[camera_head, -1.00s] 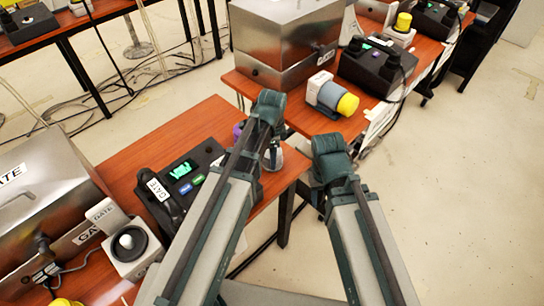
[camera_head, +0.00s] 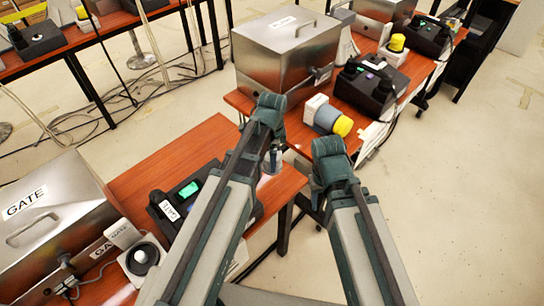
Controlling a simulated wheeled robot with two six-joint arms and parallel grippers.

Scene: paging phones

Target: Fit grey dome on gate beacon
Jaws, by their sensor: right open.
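The gate beacon (camera_head: 142,260) stands at the lower left. It is a white box with a dark ring and a pale ball on top, beside a small tag. My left gripper (camera_head: 272,160) hangs over the near table's right corner. A small pale grey rounded shape shows at its tip; I cannot tell whether this is the grey dome or whether the jaws are shut on it. My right gripper (camera_head: 318,203) is open, mostly hidden under its wrist, off the table's right corner. Both grippers are well away from the beacon.
A steel case marked GATE (camera_head: 50,215) stands left of the beacon. A black phone unit (camera_head: 185,193) is partly behind my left arm. The second table (camera_head: 240,101) holds a steel case, a white-based grey unit with a yellow end (camera_head: 330,117) and another phone. Floor at right is clear.

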